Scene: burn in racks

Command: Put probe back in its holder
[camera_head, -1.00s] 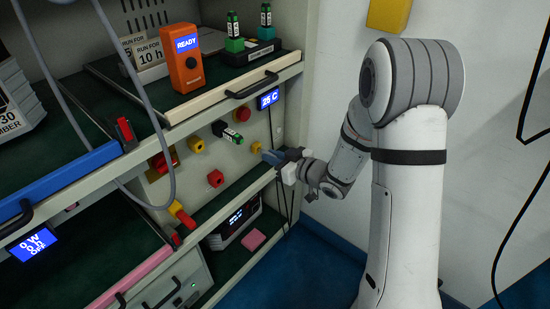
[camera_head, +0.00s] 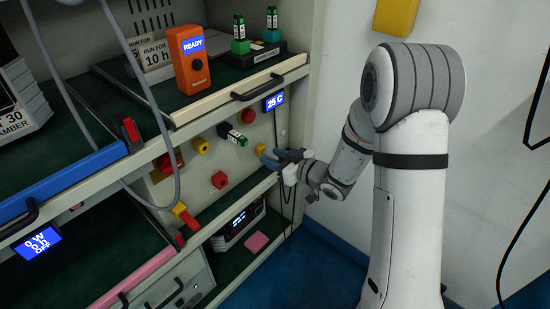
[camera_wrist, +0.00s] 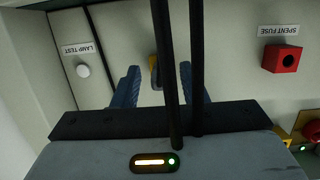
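My gripper (camera_head: 268,158) has blue fingers and reaches left to the shelf unit's panel. In the wrist view the fingers (camera_wrist: 156,88) stand apart, with a small yellow piece (camera_wrist: 154,72) between and beyond them. I cannot tell whether they touch it. The yellow piece shows at the fingertips in the head view (camera_head: 261,149). Two black cables (camera_wrist: 175,80) cross close in front of the wrist camera. Cables also hang below the gripper in the head view (camera_head: 286,203). I cannot tell for sure which piece is the probe or its holder.
A red spent-fuse box (camera_wrist: 282,58) and a lamp-test button (camera_wrist: 83,71) flank the fingers. An orange device (camera_head: 188,60) stands on the shelf above.

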